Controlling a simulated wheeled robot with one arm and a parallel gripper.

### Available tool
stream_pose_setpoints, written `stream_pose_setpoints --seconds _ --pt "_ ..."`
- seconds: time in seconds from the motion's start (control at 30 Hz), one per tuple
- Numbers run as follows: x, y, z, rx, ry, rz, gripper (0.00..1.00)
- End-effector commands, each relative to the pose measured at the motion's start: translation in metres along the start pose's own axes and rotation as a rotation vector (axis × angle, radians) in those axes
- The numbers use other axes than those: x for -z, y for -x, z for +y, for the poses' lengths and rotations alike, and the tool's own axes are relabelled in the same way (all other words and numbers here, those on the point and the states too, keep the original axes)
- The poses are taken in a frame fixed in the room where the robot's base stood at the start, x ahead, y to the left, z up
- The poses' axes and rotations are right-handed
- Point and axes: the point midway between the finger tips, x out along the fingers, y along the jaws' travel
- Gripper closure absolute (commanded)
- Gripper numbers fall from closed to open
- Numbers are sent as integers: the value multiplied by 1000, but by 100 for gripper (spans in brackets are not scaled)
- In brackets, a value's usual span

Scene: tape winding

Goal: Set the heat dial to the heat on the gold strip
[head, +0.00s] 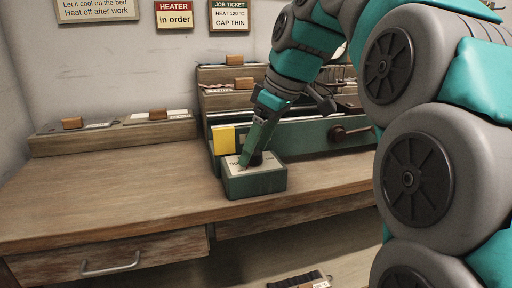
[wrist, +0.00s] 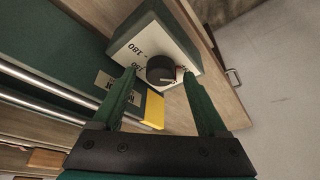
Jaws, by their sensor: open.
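The heat dial is a black round knob (wrist: 160,69) on the pale top plate of a green box (head: 256,183). Numbers are printed around it; 180 is readable in the wrist view. The knob's setting is too small to read. My gripper (wrist: 160,84) is open, with one green finger on each side of the knob in the wrist view; I cannot tell whether they touch it. In the head view, my gripper (head: 249,160) is low over the box and hides part of the dial. I cannot make out a gold strip with a heat on it.
A job ticket (head: 230,16) on the wall reads HEAT 120 °C, GAP THIN. A yellow block (head: 223,140) stands right behind the box. A green machine with a crank (head: 350,134) is behind to the right. The bench (head: 110,195) is clear to the left.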

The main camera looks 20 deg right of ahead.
Motion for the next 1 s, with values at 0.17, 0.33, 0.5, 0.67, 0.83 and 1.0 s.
stream_pose_setpoints --seconds 0.17,0.33,0.5,0.67,0.83,1.0 --pt "0 -4 0 1 0 -1 24" --pt "0 -3 0 1 0 -1 27" --pt "0 -3 0 1 0 -1 46" --pt "0 -3 0 1 0 -1 64" --pt "0 -3 0 1 0 -1 84" --pt "0 -3 0 1 0 -1 100"
